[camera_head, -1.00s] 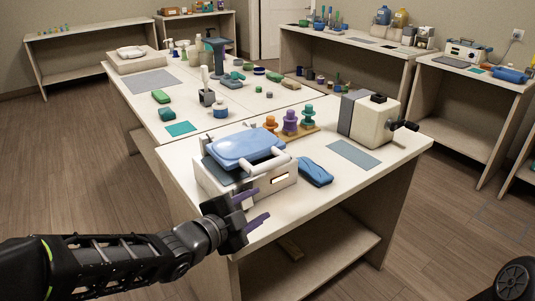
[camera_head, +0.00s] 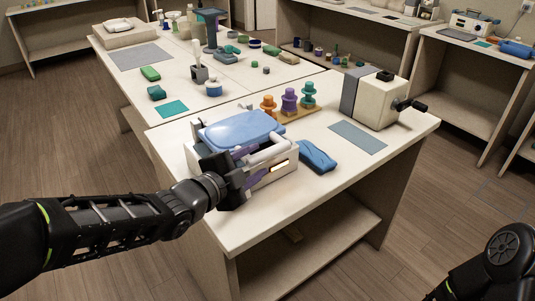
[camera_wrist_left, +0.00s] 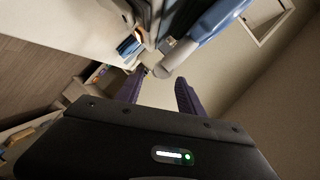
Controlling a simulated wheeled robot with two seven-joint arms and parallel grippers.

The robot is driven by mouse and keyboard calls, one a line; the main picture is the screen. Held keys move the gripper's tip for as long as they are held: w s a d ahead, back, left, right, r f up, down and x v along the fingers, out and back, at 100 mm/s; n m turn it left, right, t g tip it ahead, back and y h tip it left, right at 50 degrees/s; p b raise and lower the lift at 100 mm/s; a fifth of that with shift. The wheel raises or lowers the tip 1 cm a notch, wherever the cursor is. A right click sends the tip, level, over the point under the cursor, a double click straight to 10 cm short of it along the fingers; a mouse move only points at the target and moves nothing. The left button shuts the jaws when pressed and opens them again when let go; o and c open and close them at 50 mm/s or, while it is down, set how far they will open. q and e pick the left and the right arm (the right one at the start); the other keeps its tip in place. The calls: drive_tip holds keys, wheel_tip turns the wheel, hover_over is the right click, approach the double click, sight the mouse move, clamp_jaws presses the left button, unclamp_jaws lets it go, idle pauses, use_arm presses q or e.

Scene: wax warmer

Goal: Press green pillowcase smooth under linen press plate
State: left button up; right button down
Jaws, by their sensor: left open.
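The linen press (camera_head: 276,174) is a pale box on the near table with a blue padded plate (camera_head: 240,130) over its top and a pale bar handle (camera_head: 268,149) at the front. The handle and the blue plate (camera_wrist_left: 213,20) also show in the left wrist view. My left gripper (camera_head: 250,168) is open at the press front, its purple fingers close to the handle; I cannot tell whether they touch it. A flat teal-green cloth (camera_head: 172,109) lies left of the press. I cannot make out a pillowcase under the plate. My right gripper is out of view.
A folded blue cloth (camera_head: 317,157) lies just right of the press. A rack with orange, purple and teal knobbed pieces (camera_head: 289,102) stands behind it. A cream machine with a black crank (camera_head: 381,98) stands at right. The near table's front right is clear.

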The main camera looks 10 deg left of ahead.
sight(267, 154)
use_arm(q)
drive_tip(key=x, duration=0.5)
drive_tip(key=shift+w+d+f, duration=0.1)
drive_tip(key=shift+w+f, duration=0.05)
drive_tip(key=shift+w, duration=0.2)
drive_tip(key=shift+c, duration=0.4)
clamp_jaws()
idle(0.7)
